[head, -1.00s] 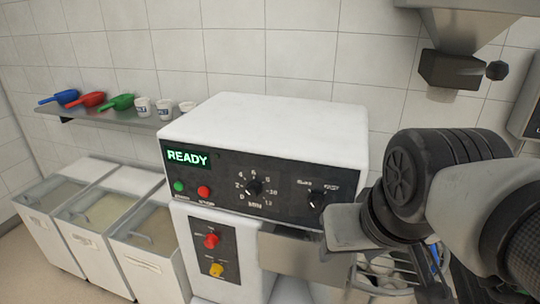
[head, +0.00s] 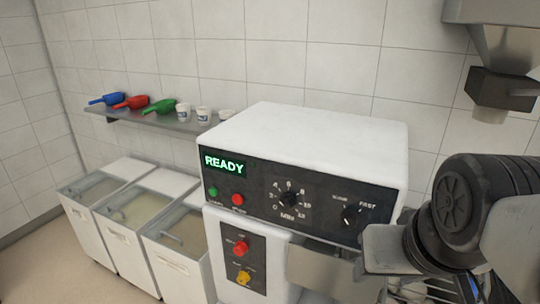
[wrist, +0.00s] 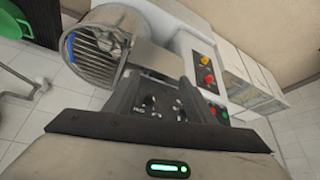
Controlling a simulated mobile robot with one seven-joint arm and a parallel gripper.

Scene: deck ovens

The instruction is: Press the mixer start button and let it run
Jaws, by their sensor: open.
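The mixer (head: 300,145) is a white housing with a dark control panel. Its display (head: 224,163) reads READY in green. The green start button (head: 213,191) is at the panel's left, beside the red stop button (head: 238,199). Both are unobstructed in the head view. In the wrist view, small green (wrist: 224,114) and red (wrist: 212,111) buttons show just right of my fingers. My gripper (wrist: 160,88) is open and empty. In the head view its body is at the right, in front of the mixer's right side, apart from the start button; its fingertips cannot be made out there.
A timer dial (head: 288,200) and speed knob (head: 350,214) are on the panel. A wire guard (wrist: 95,48) covers the bowl area. Bins (head: 120,245) stand left, below a shelf with scoops (head: 131,102).

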